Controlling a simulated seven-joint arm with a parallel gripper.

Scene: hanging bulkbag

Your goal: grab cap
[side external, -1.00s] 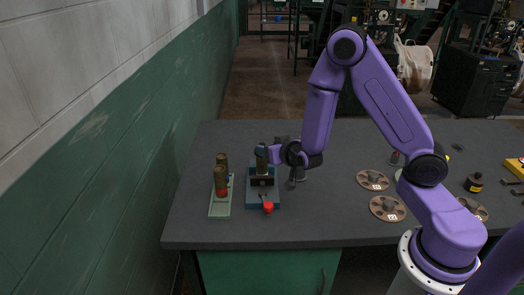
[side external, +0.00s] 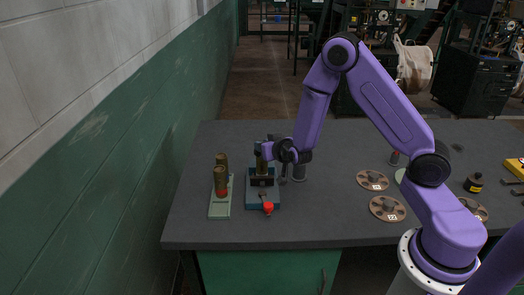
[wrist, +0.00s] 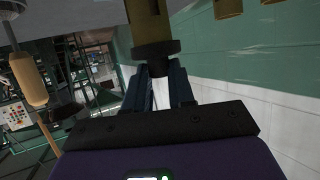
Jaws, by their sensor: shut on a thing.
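My gripper (side external: 267,151) is at the blue fixture, reaching in from the right. A brass-coloured cylinder (side external: 262,165) stands upright in the fixture (side external: 262,198), just below the fingers. In the wrist view, which is upside down, the cylinder (wrist: 148,18) carries a dark cap (wrist: 155,48) at its upper end. The fingertips (wrist: 158,68) are shut on this dark cap. The cap still touches the cylinder, or sits very close to it. In the side view the fingers largely hide the cap.
A pale green tray (side external: 220,211) with two brass cylinders (side external: 220,180) stands left of the fixture. A red knob (side external: 268,207) sticks out at the fixture's front. Round brown discs (side external: 387,208) lie farther right. The table front is clear.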

